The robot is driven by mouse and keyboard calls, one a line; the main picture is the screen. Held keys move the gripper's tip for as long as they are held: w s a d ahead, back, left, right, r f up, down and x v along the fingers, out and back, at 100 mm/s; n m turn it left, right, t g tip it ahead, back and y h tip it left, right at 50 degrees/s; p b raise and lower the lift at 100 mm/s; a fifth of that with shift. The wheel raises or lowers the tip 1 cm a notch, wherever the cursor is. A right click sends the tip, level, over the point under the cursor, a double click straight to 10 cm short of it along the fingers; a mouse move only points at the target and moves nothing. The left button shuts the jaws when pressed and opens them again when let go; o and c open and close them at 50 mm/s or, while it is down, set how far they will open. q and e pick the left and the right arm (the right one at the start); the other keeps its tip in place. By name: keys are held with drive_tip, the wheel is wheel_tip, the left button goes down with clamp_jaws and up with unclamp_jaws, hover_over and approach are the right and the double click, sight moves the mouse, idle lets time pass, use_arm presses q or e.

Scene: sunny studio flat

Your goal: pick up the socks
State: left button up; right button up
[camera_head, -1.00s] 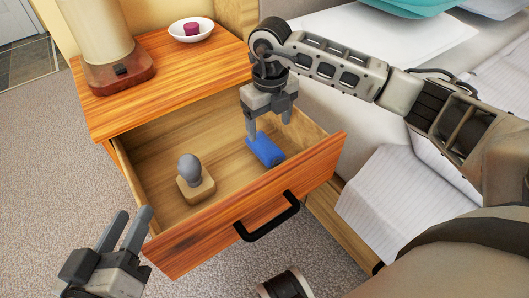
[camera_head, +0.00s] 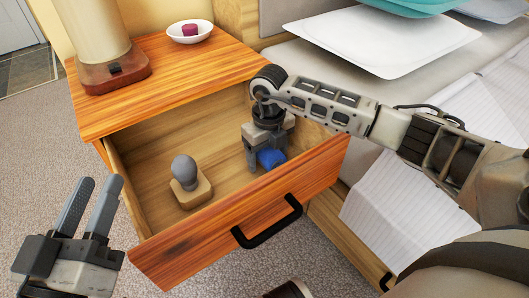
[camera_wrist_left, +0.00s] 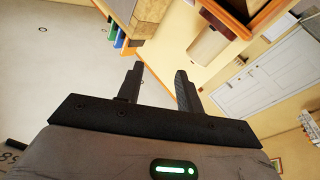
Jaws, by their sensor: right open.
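The socks show as a blue rolled bundle (camera_head: 271,158) lying in the open drawer (camera_head: 150,185), toward its right end. My right gripper (camera_head: 262,163) is lowered into the drawer at the socks, its jaws open. It hides part of the bundle, and I cannot tell whether the fingers touch it. My left gripper (camera_head: 92,205) is open and empty, left of the drawer front and outside it. In the left wrist view its two fingers (camera_wrist_left: 160,85) stand apart with nothing between them.
A stamp-like object with a grey knob on a wooden base (camera_head: 187,183) stands in the drawer, left of the socks. A lamp base (camera_head: 114,68) and a white bowl (camera_head: 190,32) stand on the nightstand top (camera_head: 170,80). The drawer's black handle (camera_head: 268,224) sticks out in front.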

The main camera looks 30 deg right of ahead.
drive_tip(key=c, duration=1)
drive_tip(key=shift+c, duration=0.2)
